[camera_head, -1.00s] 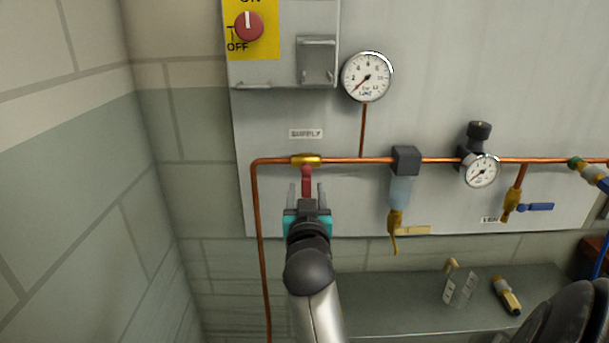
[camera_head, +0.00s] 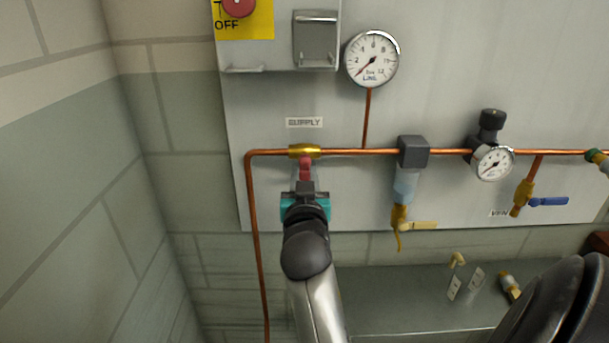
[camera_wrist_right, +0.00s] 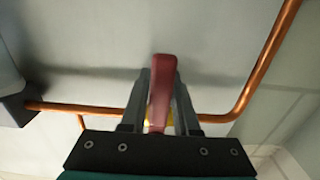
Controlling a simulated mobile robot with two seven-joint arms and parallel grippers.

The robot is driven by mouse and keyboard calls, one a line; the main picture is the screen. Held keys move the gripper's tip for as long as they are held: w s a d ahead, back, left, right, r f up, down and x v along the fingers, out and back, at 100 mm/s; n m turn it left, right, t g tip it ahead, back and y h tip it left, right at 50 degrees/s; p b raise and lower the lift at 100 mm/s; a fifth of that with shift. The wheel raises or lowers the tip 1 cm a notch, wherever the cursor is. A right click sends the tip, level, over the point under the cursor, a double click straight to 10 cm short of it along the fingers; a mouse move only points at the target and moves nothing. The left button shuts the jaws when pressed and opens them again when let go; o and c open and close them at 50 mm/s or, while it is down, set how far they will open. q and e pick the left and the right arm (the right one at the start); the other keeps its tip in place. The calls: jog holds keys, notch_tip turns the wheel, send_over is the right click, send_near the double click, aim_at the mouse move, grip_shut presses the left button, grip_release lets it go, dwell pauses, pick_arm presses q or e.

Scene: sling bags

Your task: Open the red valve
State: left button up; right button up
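The red valve's lever (camera_head: 305,168) hangs down from a brass valve body (camera_head: 304,151) on the copper pipe, under the SUPPLY label (camera_head: 304,122). My right gripper (camera_head: 306,184) is at the lever from below. In the right wrist view the red lever (camera_wrist_right: 162,90) stands between the two grey fingers of my right gripper (camera_wrist_right: 163,100), which lie close against both its sides. The gripper looks shut on it. The brass body is mostly hidden behind the lever and fingers there. My left gripper is not in view.
A pressure gauge (camera_head: 372,58) is above the pipe, its needle low. A filter (camera_head: 405,185) with a yellow-handled valve, a regulator gauge (camera_head: 493,163) and a blue-handled valve (camera_head: 547,201) are to the right. A grey bench (camera_head: 400,310) is below; a block wall (camera_head: 70,190) is left.

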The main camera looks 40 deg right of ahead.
grip_shut()
dwell(1.0)
